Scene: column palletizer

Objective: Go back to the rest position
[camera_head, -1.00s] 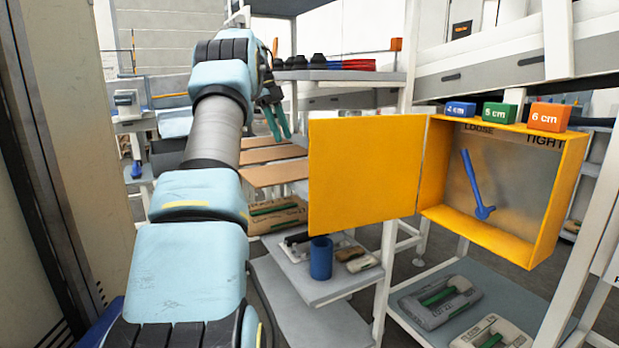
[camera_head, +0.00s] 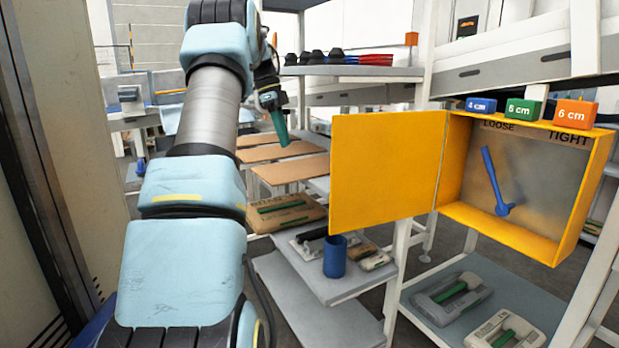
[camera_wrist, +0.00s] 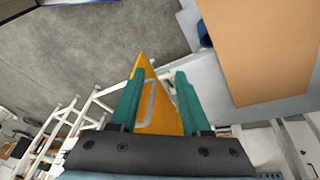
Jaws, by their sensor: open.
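My gripper (camera_head: 277,122) hangs in the air at the end of my raised arm, left of the yellow cabinet's open door (camera_head: 385,170). In the wrist view its two green fingers (camera_wrist: 155,105) stand apart with nothing held between them. The yellow cabinet shows behind the gap, some way off. In the head view the fingers overlap each other, above and near the brown boards on the shelving.
The cabinet (camera_head: 606,185) holds a blue lever (camera_head: 494,180); blue, green and orange blocks (camera_head: 524,109) sit on top. A blue cup (camera_head: 335,256) stands on a grey shelf (camera_head: 330,289). A tan wall panel (camera_head: 80,120) stands close on the left.

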